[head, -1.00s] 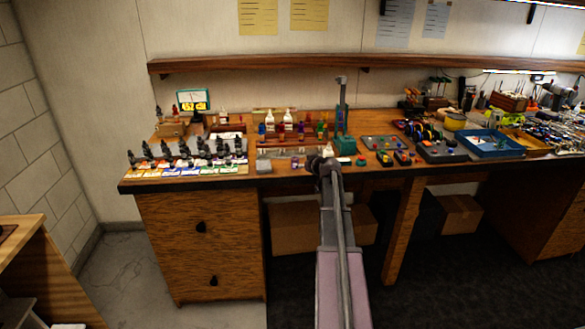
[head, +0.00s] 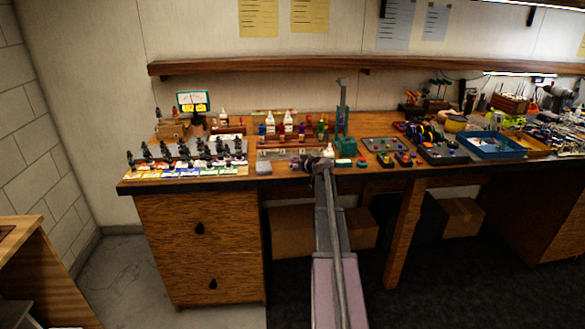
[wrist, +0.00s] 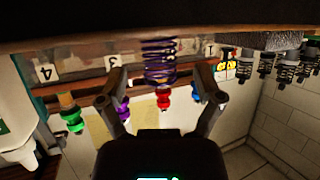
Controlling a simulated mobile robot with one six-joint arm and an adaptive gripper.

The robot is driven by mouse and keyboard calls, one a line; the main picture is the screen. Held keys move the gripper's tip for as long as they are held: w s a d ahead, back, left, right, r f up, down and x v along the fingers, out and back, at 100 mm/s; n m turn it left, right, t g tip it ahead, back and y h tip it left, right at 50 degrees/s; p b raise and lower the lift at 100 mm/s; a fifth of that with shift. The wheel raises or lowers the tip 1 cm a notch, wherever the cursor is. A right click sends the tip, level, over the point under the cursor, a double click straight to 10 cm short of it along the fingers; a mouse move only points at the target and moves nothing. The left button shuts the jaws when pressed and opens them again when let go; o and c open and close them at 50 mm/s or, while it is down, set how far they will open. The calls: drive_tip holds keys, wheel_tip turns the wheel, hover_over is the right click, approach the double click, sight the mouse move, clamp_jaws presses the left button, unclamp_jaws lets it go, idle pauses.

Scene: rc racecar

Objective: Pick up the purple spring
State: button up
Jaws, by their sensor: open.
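The purple spring (wrist: 160,62) is a dark purple coil near the middle of the wrist view, in front of a board with number labels. My gripper (wrist: 155,90) is open, with one finger on each side below the spring in that picture. The spring shows beyond the gap between the fingertips, and I see no contact. In the head view my gripper (head: 320,165) is at the bench's front edge, before the rack of small coloured parts. I cannot pick out the spring for sure in that view.
The wrist picture looks upside down. Green (wrist: 74,118), red (wrist: 163,98) and blue (wrist: 197,92) pieces stand close around the fingers. Several black shock absorbers (head: 190,150) stand on the bench at left. A shelf (head: 330,65) runs above the bench (head: 200,205).

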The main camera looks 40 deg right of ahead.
drive_tip(key=shift+b+x, duration=0.35)
drive_tip(key=shift+x, duration=1.05)
drive_tip(key=shift+s, duration=0.1)
drive_tip(key=c, duration=0.9)
